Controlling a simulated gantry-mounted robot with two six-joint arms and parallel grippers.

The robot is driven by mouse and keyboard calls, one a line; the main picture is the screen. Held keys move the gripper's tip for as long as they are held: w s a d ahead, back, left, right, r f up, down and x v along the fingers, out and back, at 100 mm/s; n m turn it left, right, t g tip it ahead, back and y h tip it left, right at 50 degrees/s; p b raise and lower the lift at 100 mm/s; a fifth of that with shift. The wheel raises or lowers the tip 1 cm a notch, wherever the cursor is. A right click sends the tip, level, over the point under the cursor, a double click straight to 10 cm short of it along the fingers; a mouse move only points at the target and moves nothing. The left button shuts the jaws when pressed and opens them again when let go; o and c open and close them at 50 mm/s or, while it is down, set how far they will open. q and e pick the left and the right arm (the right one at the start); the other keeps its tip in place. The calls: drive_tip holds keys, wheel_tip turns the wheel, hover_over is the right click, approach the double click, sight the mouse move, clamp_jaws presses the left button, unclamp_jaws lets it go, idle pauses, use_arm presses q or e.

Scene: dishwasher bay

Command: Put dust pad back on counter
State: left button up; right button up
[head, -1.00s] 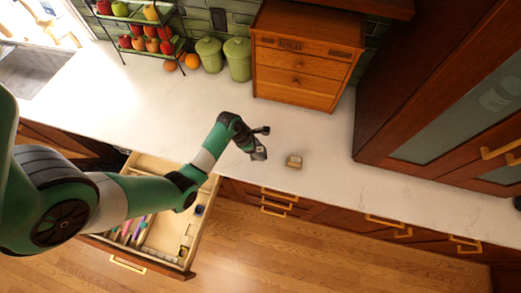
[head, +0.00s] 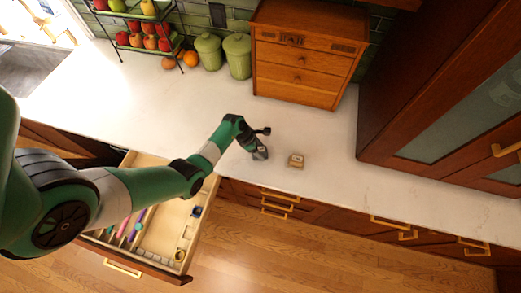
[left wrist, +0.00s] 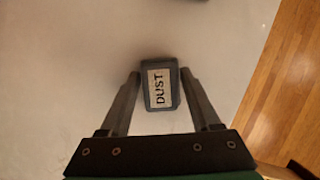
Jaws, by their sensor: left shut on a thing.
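The dust pad (left wrist: 161,84) is a small dark grey block with a white label reading "DUST". It sits between the two fingertips of my left gripper (left wrist: 160,80) in the left wrist view. My left gripper (head: 260,143) is shut on it over the white counter (head: 330,190), near the front edge. In the head view the pad (head: 261,153) shows small and dark below the fingers. I cannot tell whether its underside touches the counter. My right gripper is in neither view.
A small tan block (head: 296,160) with a pale label lies just right of the pad. An open drawer (head: 165,235) with several items juts out below the counter. A wooden drawer chest (head: 300,70) and green canisters (head: 238,57) stand behind. The counter to the right is clear.

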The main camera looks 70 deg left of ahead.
use_arm(q)
drive_tip(key=o, duration=1.3)
drive_tip(key=shift+r, duration=0.2)
drive_tip(key=p+v, duration=0.4)
drive_tip(key=v, duration=0.8)
drive_tip(key=shift+p, duration=0.3)
drive_tip(key=shift+w, duration=0.1)
